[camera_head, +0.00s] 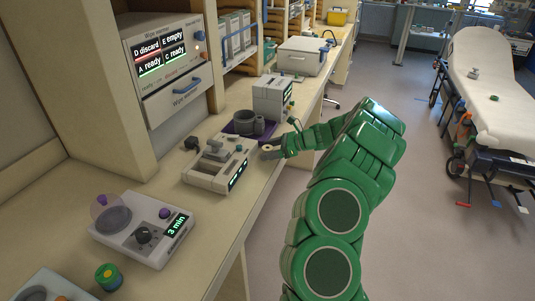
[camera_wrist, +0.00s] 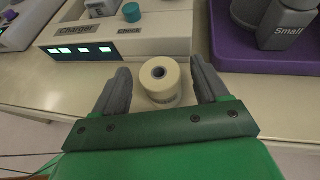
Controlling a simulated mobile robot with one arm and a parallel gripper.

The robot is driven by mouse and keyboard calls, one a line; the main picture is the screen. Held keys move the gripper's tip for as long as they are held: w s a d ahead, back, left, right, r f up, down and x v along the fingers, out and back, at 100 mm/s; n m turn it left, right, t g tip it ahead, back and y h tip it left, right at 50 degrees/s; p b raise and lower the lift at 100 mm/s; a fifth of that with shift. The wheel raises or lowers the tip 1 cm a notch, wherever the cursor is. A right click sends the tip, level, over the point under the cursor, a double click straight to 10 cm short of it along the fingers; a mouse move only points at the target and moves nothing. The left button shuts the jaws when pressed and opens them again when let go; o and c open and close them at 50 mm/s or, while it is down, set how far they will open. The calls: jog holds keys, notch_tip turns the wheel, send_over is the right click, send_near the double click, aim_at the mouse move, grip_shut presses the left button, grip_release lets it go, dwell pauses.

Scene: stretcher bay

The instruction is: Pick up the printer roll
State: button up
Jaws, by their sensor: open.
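The printer roll (camera_wrist: 160,82) is a small cream cylinder with a dark hole in its top, standing upright on the counter in the wrist view. My gripper (camera_wrist: 158,92) is open, with one grey finger on each side of the roll and a gap visible at both sides. In the head view my gripper (camera_head: 272,149) is small, at the counter's front edge by the charger, with the pale roll (camera_head: 268,148) partly seen at its tip.
The charger (camera_head: 204,182) stands close beside the roll. A purple mat (camera_wrist: 233,50) with grey items lies on the other side. A timer device (camera_head: 125,238) and a green-yellow pot (camera_head: 108,275) stand nearer. A stretcher (camera_head: 490,75) is at the right, across open floor.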

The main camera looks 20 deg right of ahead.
aim_at(268, 148)
jog(key=shift+w+a+f, duration=0.2)
jog(key=shift+w+a, duration=0.05)
jog(key=shift+a, duration=0.1)
jog(key=shift+c, duration=0.4)
jog(key=c, duration=1)
jog(key=shift+r, duration=0.6)
notch_tip(268, 148, up, 2)
jog(key=shift+r, duration=0.25)
jog(key=s+a+r, duration=0.1)
jog(key=s+r, duration=0.2)
jog(key=s, duration=0.1)
jog(key=s+a+r, duration=0.1)
jog(key=s+r, duration=0.2)
jog(key=s, duration=0.2)
jog(key=s+a+r, duration=0.1)
jog(key=s+r, duration=0.2)
jog(key=s, duration=0.1)
jog(key=shift+s+a+r, duration=0.2)
jog(key=shift+s+a, duration=0.1)
